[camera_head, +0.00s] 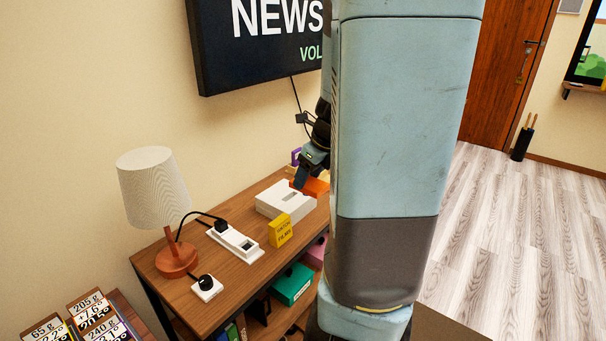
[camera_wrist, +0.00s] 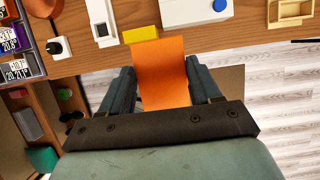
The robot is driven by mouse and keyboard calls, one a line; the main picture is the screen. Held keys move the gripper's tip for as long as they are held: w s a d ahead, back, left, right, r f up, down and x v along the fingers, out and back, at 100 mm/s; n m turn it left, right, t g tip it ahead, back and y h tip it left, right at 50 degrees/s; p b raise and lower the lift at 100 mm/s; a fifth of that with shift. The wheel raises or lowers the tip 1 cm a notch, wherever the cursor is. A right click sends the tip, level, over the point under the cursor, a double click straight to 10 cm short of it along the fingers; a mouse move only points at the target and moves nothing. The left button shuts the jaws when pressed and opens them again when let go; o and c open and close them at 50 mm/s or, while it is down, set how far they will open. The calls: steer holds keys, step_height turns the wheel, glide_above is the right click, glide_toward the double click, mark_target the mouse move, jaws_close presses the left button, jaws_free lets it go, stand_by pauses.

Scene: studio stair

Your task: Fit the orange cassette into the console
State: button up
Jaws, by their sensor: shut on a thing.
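The orange cassette (camera_wrist: 160,75) is between my gripper's two fingers (camera_wrist: 160,68) in the wrist view, and my gripper is shut on it. In the head view the cassette (camera_head: 316,187) shows beside my gripper (camera_head: 304,178), at the table's right part, partly hidden by my own body. The white console (camera_head: 273,202) lies on the table with a slot in its top, just left of the cassette. In the wrist view the console (camera_wrist: 178,12) is cut by the top edge, beyond the cassette, with a blue button on it. The cassette appears apart from the console; its exact height is unclear.
A yellow box (camera_head: 280,230) stands close in front of the console. A white socket strip (camera_head: 235,242), a plug block (camera_head: 207,288) and a lamp (camera_head: 154,190) are further left. A wooden tray (camera_wrist: 290,12) is right of the console. A screen (camera_head: 255,45) hangs above.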

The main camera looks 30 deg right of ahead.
steer(key=shift+s+a+r, duration=0.15)
steer(key=shift+s+r, duration=0.05)
steer(key=shift+s, duration=0.15)
steer(key=shift+w+d+f, duration=0.65)
steer(key=shift+w+f, duration=0.85)
steer(key=shift+w, duration=0.6)
steer(key=shift+w+d+f, duration=0.7)
steer(key=shift+w+f, duration=0.75)
steer(key=shift+w, duration=0.6)
steer(key=shift+w+d+f, duration=0.65)
steer(key=shift+w+f, duration=0.85)
steer(key=shift+w, duration=0.6)
steer(key=x, duration=0.3)
steer(key=shift+s+d+f, duration=0.1)
steer(key=shift+d+f, duration=0.15)
steer(key=shift+d, duration=0.05)
steer(key=shift+f, duration=0.2)
steer(key=shift+f, duration=0.45)
